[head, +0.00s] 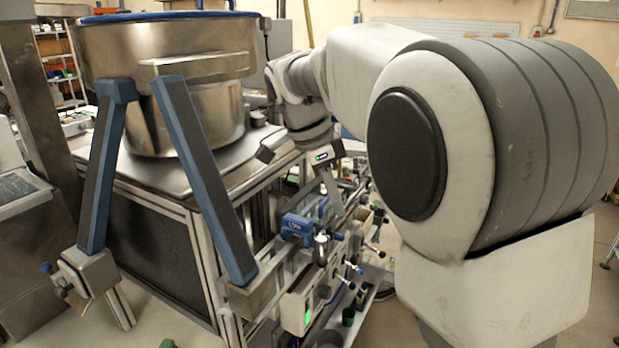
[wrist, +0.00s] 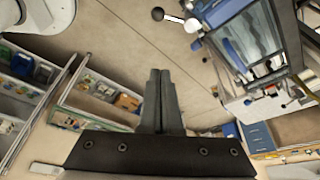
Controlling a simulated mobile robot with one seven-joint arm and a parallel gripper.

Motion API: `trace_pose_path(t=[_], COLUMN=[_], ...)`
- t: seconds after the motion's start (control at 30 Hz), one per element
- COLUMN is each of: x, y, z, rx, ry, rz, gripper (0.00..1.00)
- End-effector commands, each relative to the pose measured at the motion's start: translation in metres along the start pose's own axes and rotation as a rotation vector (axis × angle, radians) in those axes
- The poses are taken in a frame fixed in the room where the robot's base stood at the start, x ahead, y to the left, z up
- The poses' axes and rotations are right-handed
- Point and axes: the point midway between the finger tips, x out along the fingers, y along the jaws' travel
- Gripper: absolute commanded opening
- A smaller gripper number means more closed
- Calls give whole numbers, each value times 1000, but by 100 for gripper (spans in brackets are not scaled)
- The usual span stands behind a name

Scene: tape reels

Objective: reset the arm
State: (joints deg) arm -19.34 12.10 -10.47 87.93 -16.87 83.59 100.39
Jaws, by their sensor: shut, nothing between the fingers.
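My arm (head: 440,150) fills the right half of the head view and bends forward and down to the wrist near the middle. My gripper (wrist: 161,75) shows in the wrist view with its two dark fingers together and nothing between them. In the head view the gripper hangs below the wrist, beside the metal machine, and its fingertips are hard to make out against the clutter.
A large steel bowl (head: 170,60) stands on a metal-topped frame at the left, with blue-edged struts in front. A blue clamp-like part (head: 298,227) and several black knobs lie close below the gripper.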

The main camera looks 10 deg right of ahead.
Motion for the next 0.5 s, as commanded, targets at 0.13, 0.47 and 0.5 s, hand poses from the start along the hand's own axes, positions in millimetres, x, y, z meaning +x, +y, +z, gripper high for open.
trace_pose_path(t=[0.13,0.47,0.5], x=[-4,1,4], y=[28,114,124], z=[-10,-16,-14], rx=[-167,-717,-782], ry=[-62,-133,-128], rz=[-55,-299,-332], gripper=[0,0,0])
